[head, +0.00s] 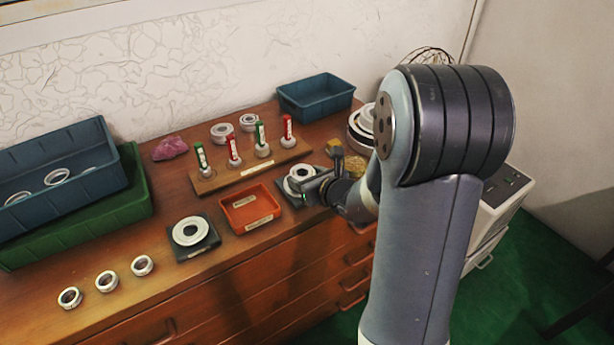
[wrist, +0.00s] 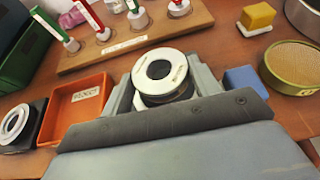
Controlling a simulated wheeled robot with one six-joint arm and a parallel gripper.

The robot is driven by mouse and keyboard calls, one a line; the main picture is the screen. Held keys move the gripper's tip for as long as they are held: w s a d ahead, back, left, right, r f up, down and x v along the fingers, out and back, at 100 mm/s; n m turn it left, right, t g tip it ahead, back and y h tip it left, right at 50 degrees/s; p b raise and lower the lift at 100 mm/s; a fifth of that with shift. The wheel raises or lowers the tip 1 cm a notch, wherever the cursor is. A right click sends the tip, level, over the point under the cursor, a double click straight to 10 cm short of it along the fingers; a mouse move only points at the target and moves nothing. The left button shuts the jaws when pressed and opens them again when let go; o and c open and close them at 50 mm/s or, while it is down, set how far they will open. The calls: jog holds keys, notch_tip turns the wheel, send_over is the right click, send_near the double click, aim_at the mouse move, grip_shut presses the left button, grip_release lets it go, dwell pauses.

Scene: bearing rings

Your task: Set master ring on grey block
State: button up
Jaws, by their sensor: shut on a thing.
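My gripper (head: 312,185) is shut on a white-faced ring with a small printed label (wrist: 181,73), the likely master ring. The fingers grip its sides in the wrist view. The same ring shows partly behind my gripper in the head view (head: 301,171). It is over a dark grey square block (head: 284,190); whether it rests on this block or hangs just above it I cannot tell. Another dark grey block (head: 181,254), left of the orange tray, bears a large pale ring (head: 188,231). My wrist hides much of the right-hand block.
An orange tray (head: 231,220) lies between the two dark blocks. Behind is a wooden peg board (head: 210,184) with red and green pegs. A yellow block (wrist: 257,17), a blue block (wrist: 247,80) and a round yellow dish (wrist: 295,65) are close on the right. Three small rings (head: 107,281) lie front left.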

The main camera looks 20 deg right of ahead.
jog(key=shift+f+b, duration=1.15)
jog(key=shift+b, duration=0.05)
jog(key=o, duration=1.2)
jog(key=shift+s, duration=0.1)
jog(key=shift+o, duration=0.8)
jog(key=p+v, duration=0.1)
jog(key=v, duration=0.9)
jog(key=shift+s+r+p, duration=0.25)
jog(key=shift+s+p, duration=0.05)
jog(key=shift+p, duration=0.05)
jog(key=shift+d, duration=0.15)
